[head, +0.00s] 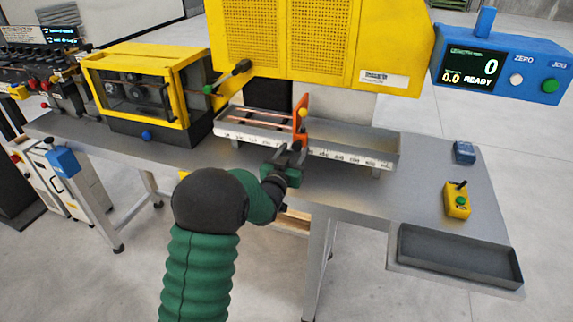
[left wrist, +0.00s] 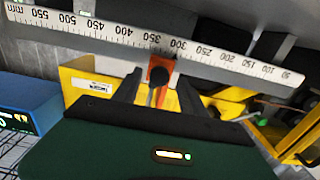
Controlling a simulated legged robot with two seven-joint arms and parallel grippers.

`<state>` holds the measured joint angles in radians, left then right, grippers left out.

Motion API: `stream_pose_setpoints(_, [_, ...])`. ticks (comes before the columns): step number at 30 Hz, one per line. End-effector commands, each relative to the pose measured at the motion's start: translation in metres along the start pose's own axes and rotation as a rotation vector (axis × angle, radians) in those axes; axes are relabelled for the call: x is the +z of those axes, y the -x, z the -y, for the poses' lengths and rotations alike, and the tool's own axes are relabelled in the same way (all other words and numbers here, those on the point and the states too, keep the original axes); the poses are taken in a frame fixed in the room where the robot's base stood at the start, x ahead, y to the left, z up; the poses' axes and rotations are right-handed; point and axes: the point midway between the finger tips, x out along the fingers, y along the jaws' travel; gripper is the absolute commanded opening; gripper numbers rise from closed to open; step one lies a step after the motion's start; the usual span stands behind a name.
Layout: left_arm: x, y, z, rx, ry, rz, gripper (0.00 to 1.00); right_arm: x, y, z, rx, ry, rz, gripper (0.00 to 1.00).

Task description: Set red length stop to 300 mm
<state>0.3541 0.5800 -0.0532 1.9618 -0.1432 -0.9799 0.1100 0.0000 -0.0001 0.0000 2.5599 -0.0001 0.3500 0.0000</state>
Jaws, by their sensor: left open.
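My left gripper (head: 290,153) is open just in front of the scale, below the stop. In the wrist view its fingers (left wrist: 160,88) stand on either side of the knob, apparently apart from it.
Copper tubes (head: 258,118) lie in the tray left of the stop. A yellow machine (head: 310,40) rises behind. A yellow button box (head: 457,201) and an empty dark bin (head: 455,258) are at the right.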

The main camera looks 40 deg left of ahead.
Motion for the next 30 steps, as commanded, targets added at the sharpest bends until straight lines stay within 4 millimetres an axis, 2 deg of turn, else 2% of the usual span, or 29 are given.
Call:
stream_pose_setpoints(5, [0.002,0.043,0.000,-0.001,0.000,0.000,0.50,0.002,-0.009,0.000,0.000,0.000,0.000,0.36])
stream_pose_setpoints(12, [0.003,0.114,0.001,-0.002,0.000,0.001,0.50,0.004,-0.017,0.000,0.000,0.000,0.000,0.36])
stream_pose_setpoints(16, [0.003,0.141,0.001,-0.002,0.001,0.002,0.50,0.005,-0.019,0.000,0.000,0.000,0.000,0.36])
stream_pose_setpoints(21, [0.002,0.157,0.001,-0.001,0.000,0.002,0.50,0.005,-0.020,0.000,0.000,0.000,0.000,0.36])
stream_pose_setpoints(30, [0.002,0.158,0.001,-0.001,0.000,0.002,0.50,0.005,-0.020,0.000,0.000,0.000,0.000,0.36])
